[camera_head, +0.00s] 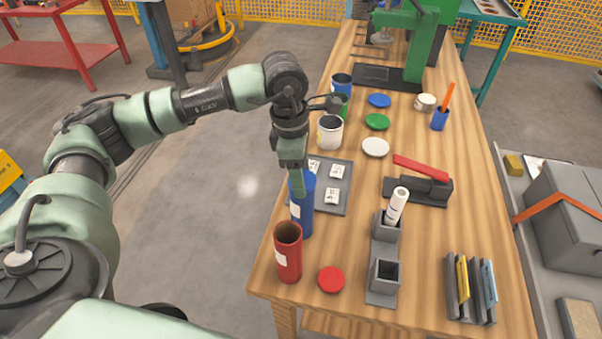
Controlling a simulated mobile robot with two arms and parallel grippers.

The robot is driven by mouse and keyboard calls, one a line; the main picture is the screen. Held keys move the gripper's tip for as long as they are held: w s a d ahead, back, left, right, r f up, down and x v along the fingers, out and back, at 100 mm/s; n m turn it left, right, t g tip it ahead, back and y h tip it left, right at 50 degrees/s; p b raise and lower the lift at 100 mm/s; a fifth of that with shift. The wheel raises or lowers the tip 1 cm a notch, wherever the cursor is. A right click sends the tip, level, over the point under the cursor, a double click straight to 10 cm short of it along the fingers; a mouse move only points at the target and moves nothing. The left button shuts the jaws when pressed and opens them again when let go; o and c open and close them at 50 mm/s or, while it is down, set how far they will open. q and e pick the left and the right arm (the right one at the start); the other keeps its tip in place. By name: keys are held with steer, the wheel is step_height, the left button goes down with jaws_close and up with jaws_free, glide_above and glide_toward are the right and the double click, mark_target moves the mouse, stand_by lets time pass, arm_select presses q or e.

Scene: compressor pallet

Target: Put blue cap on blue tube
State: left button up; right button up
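A tall blue tube (303,218) with a white label stands near the table's left edge, just behind a red tube (288,256). My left gripper (296,190) points down at its top, and a green finger overlaps the tube's upper part. The finger spacing and any contact are hidden. Whether the tube's top is open or covered is not clear. Another blue tube (341,86) with an open top stands at the back. A flat blue cap (379,100) lies on the table beside it. My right gripper is not in view.
White (330,132) and green (342,106) tubes stand behind the gripper. Green (377,121), white (375,147) and red (331,279) caps lie flat. A grey tray (325,196) with labelled pieces, a red-handled tool (420,182) and grey holders (384,283) occupy the table (420,245).

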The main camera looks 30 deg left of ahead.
arm_select(q)
steer(key=shift+f+b, duration=0.15)
steer(key=shift+b, duration=0.2)
stand_by(0.3)
stand_by(0.4)
steer(key=o, duration=1.8)
steer(key=shift+r+p, duration=1.8)
steer(key=shift+r, duration=1.75)
